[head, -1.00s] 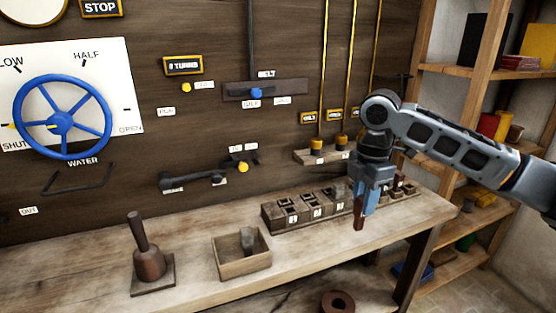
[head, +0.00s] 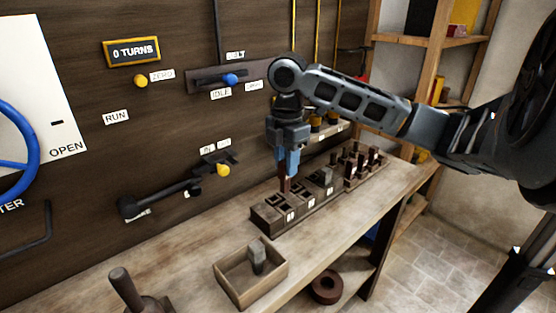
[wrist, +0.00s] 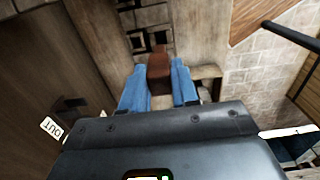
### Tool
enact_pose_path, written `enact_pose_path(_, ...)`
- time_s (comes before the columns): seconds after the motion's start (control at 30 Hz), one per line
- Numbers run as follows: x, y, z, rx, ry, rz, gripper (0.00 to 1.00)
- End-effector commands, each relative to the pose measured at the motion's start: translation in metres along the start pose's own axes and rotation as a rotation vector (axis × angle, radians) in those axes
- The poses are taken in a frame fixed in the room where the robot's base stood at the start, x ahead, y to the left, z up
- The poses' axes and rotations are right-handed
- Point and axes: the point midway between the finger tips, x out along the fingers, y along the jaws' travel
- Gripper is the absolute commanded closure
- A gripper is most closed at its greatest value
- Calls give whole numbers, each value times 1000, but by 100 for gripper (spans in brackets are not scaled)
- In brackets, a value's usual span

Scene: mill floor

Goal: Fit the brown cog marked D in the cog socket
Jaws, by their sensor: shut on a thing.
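My gripper (head: 285,170) is shut on a brown piece (head: 284,186), held tip down over the left part of a dark rack on the bench. In the wrist view my blue fingers (wrist: 159,85) grip the brown piece (wrist: 159,66) from both sides, and square rack openings show just beyond it. No letter D is readable on the piece. In the head view the piece's lower end is close to the rack (head: 275,229); I cannot tell whether it touches. I cannot tell which fixture is the cog socket.
An open wooden box (head: 235,283) with a grey block (head: 257,257) stands in front of the rack. Several dark pieces stand at the rack's right end. A brown ring (head: 326,288) lies below the bench top. A lever with a yellow knob (head: 223,170) is on the wall.

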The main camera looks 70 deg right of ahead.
Motion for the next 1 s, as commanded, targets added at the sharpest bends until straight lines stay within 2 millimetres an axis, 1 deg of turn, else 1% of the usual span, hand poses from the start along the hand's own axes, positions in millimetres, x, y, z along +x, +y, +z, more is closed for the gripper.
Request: enact_pose_path(1.0,44,0,0,0,0,0,100)
